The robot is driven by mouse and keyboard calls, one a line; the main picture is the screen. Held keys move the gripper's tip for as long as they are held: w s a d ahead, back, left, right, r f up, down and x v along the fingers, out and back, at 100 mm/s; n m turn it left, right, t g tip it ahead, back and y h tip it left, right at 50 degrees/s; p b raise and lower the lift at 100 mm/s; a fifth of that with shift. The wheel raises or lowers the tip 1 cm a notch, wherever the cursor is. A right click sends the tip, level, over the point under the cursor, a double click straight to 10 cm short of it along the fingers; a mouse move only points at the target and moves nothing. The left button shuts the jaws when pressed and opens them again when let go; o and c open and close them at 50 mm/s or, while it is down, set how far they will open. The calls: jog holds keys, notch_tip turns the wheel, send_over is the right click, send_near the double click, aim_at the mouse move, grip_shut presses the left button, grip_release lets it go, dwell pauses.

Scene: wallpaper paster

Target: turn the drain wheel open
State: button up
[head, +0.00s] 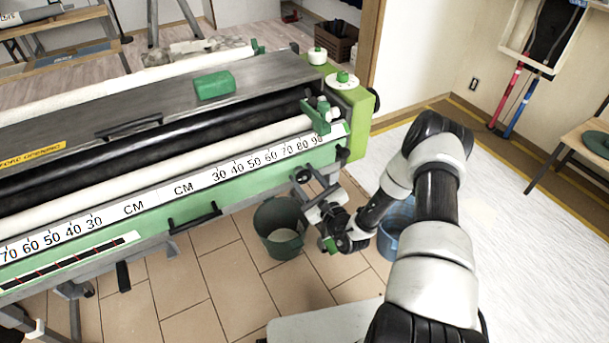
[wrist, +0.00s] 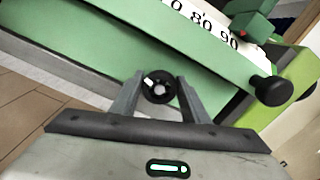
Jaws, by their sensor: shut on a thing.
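In the head view my gripper (head: 312,181) reaches in from the right to the machine's lower right front. There the wheel is too small and covered to make out clearly. How far the wheel is turned cannot be told.
The pasting machine (head: 190,183) with its CM scale fills the left and centre. A dark green bucket (head: 283,247) stands on the tiles below my gripper. A blue bucket (head: 391,245) stands partly behind my arm. A black knob (wrist: 271,90) sticks out right of the wheel.

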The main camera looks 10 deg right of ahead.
jog(key=n, duration=0.4)
jog(key=shift+f+n+p, duration=0.1)
jog(key=shift+n+p, duration=0.2)
jog(key=shift+n, duration=0.1)
dwell(0.4)
jog(key=o, duration=1.1)
jog(key=shift+c, duration=0.2)
jog(key=p+v, duration=0.1)
jog(key=v, duration=1.6)
jog(key=shift+s+p, duration=0.2)
jog(key=shift+p, duration=0.1)
